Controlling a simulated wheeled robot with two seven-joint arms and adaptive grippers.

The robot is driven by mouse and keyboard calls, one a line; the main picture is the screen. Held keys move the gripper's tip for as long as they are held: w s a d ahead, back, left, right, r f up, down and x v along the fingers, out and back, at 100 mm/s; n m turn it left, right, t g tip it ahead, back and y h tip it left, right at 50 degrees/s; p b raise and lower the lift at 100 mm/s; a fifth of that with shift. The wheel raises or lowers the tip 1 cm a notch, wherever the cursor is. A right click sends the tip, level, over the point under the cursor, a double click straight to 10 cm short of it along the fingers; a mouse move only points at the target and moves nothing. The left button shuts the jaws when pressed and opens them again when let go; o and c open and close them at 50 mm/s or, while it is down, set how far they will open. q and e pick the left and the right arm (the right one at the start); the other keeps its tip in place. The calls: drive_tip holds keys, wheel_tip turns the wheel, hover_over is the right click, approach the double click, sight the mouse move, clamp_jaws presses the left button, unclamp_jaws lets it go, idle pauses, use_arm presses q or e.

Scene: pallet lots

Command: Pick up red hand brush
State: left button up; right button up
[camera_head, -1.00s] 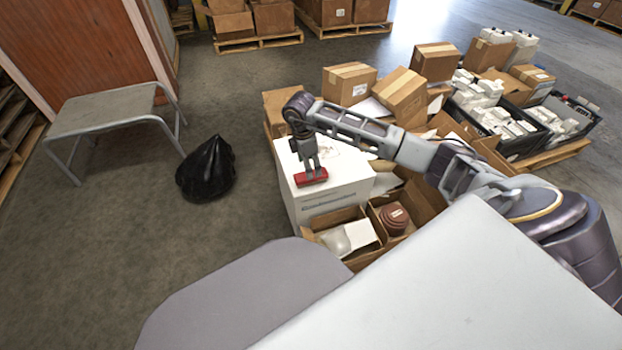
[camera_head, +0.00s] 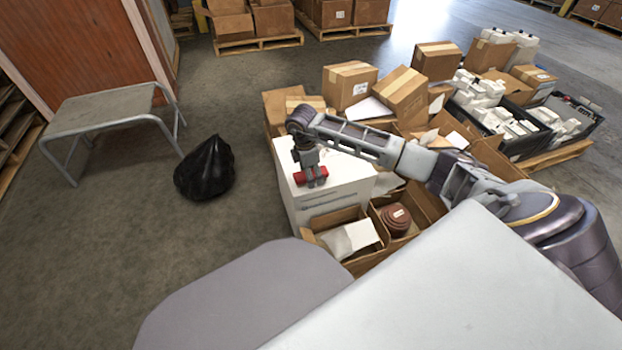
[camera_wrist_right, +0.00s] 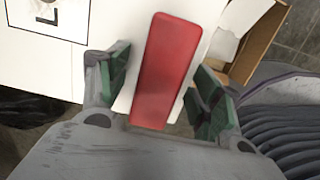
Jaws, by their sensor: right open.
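The red hand brush (camera_head: 312,176) lies on top of a white box (camera_head: 325,200). In the right wrist view the brush (camera_wrist_right: 168,65) is a long red block, with its near end between the two fingers. My right gripper (camera_head: 310,172) is over the brush from above. In the wrist view my right gripper (camera_wrist_right: 158,90) is open, with green pads on either side of the brush and gaps between pads and brush. The far part of the brush top shows clearly; its underside is hidden. My left gripper is not in view.
Open cardboard boxes (camera_head: 335,228) stand in front of the white box, one holding a brown round item (camera_head: 396,216). Brown cartons (camera_head: 349,84) crowd behind. A black bag (camera_head: 206,168) and a grey table (camera_head: 100,108) stand left on open floor.

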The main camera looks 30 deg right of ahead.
idle(0.5)
drive_tip(key=c, duration=1.1)
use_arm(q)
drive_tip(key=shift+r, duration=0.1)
use_arm(e)
drive_tip(key=shift+r, duration=0.1)
drive_tip(key=shift+c, duration=0.2)
drive_tip(key=shift+r+p, duration=0.3)
drive_tip(key=shift+r, duration=0.15)
wheel_tip(320, 180, up, 7)
drive_tip(key=p, duration=0.2)
drive_tip(key=shift+r+p, duration=0.15)
drive_tip(key=shift+p, duration=0.25)
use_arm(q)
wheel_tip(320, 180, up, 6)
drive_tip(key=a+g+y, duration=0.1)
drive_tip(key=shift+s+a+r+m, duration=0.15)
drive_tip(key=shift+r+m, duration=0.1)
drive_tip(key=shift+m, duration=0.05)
use_arm(e)
drive_tip(key=shift+r, duration=0.8)
drive_tip(key=o, duration=0.3)
use_arm(q)
drive_tip(key=shift+p, duration=0.3)
use_arm(e)
drive_tip(key=shift+c, duration=0.9)
